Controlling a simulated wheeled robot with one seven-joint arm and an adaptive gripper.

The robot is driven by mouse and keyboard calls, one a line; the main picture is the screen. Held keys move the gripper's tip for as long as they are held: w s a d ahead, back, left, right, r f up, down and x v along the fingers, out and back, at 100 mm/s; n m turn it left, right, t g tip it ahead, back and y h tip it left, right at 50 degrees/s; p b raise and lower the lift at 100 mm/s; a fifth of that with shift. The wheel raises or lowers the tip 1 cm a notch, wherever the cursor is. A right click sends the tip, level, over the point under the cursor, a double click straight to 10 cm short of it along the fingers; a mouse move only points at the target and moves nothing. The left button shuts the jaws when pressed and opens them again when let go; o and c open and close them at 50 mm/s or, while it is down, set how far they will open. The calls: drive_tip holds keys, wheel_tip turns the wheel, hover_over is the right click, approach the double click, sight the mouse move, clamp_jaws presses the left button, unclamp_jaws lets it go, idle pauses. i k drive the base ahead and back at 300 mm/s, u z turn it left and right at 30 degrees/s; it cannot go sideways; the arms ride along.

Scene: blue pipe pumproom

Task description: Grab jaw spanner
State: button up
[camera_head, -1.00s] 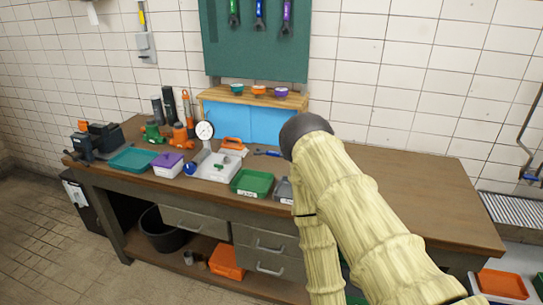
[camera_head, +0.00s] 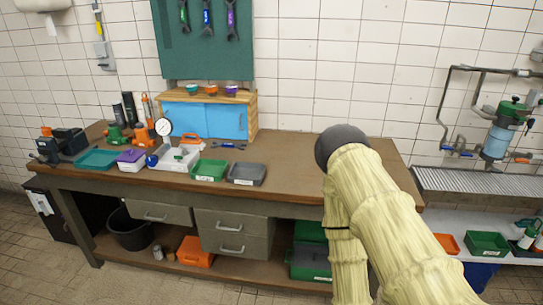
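Three spanners hang on the green board (camera_head: 205,60) on the wall: one green (camera_head: 183,17), one blue (camera_head: 206,19) and one purple (camera_head: 231,21). Their lower ends are jaw-shaped; their tops are cut by the picture edge. A small blue and dark tool (camera_head: 229,145) lies flat on the workbench (camera_head: 290,165), too small to tell its kind. My beige-sleeved arm crosses the right part of the head view, with a dark rounded part at its top. No gripper fingers show.
On the bench are a vice (camera_head: 62,143), a teal tray (camera_head: 97,159), a purple-lidded box (camera_head: 131,160), a dial gauge (camera_head: 163,128), a green bin (camera_head: 209,170) and a grey bin (camera_head: 247,173). A blue cabinet (camera_head: 205,119) stands behind. The bench's right half looks mostly clear.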

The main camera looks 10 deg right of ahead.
sight(226, 145)
drive_tip(key=z, duration=0.15)
drive_tip(key=k, duration=0.5)
drive_tip(key=z, duration=0.7)
drive_tip(key=i, duration=0.95)
drive_tip(key=u, duration=0.25)
